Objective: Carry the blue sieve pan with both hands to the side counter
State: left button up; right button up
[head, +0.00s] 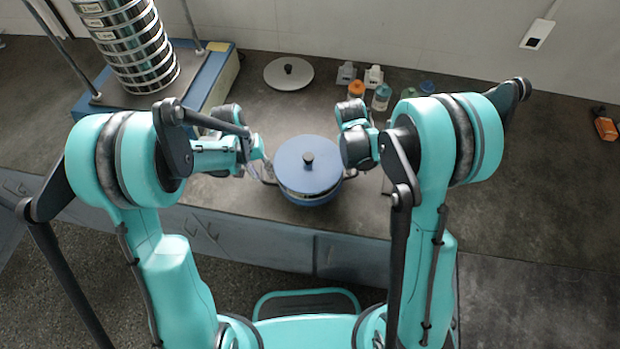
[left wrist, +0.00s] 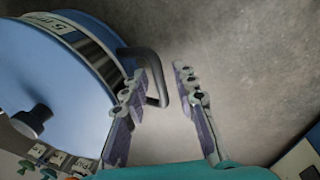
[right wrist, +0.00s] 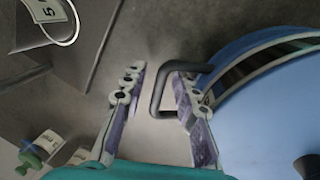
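The blue sieve pan (head: 305,190), with a blue lid and black knob, stands on the dark counter between my two grippers. Its side handle (left wrist: 158,75) shows in the left wrist view. My left gripper (head: 264,167) is open beside the pan's left side; in the left wrist view its fingers (left wrist: 165,85) stand apart, with the handle's outer bar between them. The opposite handle (right wrist: 157,95) shows in the right wrist view. My right gripper (right wrist: 153,85) is open, its fingers on either side of that handle. In the head view my right arm mostly hides this gripper.
A sieve stack (head: 130,45) stands on a blue shaker base (head: 212,85) at the back left. A grey lid (head: 288,74) lies behind the pan. Small bottles (head: 381,97) stand behind it to the right. The right part of the counter (head: 530,190) is mostly clear.

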jog(key=shift+r, duration=0.25)
pick_arm(q)
notch_tip(320, 180, up, 11)
jog(key=a, duration=0.2)
jog(key=shift+a+r, duration=0.15)
pick_arm(e)
notch_tip(320, 180, up, 11)
jog(key=a, duration=0.2)
jog(key=shift+a+r, duration=0.15)
jog(key=shift+s, duration=0.1)
